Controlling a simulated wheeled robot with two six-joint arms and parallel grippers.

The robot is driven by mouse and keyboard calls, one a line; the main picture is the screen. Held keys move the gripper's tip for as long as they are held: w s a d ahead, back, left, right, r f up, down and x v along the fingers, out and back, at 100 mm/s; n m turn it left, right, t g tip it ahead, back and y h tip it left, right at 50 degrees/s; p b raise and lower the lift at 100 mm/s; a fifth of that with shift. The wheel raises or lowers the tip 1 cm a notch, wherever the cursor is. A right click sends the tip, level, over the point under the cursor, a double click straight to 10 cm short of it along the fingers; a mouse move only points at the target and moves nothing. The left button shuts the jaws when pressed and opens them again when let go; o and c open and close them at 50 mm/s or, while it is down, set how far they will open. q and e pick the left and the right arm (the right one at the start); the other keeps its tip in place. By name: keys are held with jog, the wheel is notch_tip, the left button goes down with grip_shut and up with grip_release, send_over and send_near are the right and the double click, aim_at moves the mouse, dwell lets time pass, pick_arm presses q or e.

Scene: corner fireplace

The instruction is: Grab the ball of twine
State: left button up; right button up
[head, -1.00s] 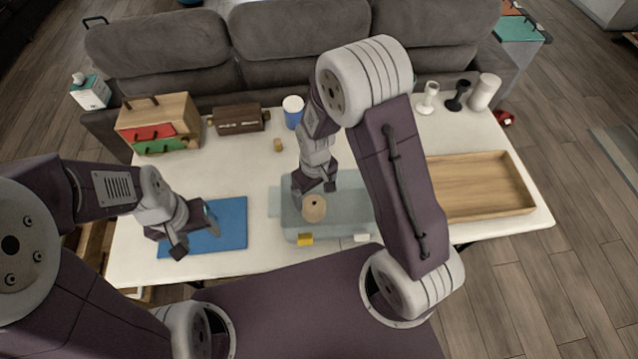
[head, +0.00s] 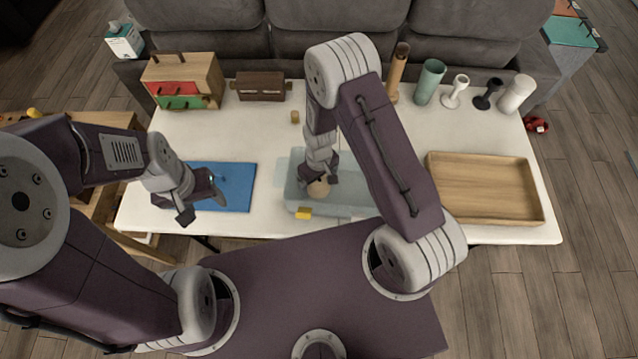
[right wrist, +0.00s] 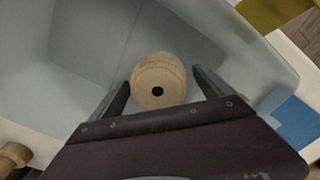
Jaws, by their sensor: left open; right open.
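The ball of twine (head: 318,188) is a tan, rounded roll in the pale blue see-through bin (head: 358,206) at the front middle of the table. In the right wrist view the ball of twine (right wrist: 158,80) shows a dark hole in its middle. My right gripper (head: 318,178) is open and reaches down into the bin. In the right wrist view its fingers (right wrist: 160,90) stand on either side of the twine, with gaps visible. My left gripper (head: 203,203) is open and empty above the blue mat (head: 236,185).
A wooden tray (head: 485,187) lies at the right. A small drawer chest (head: 183,80) and a brown box (head: 261,86) stand at the back left. Cups and goblets, including a green cup (head: 430,82), line the back right. A small tan piece (head: 295,117) sits mid-table.

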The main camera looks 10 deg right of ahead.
jog(key=shift+w+a+f, duration=0.1)
jog(key=shift+f, duration=0.65)
jog(key=c, duration=1.5)
notch_tip(320, 180, up, 10)
jog(key=shift+r, duration=0.1)
jog(key=shift+c, duration=0.2)
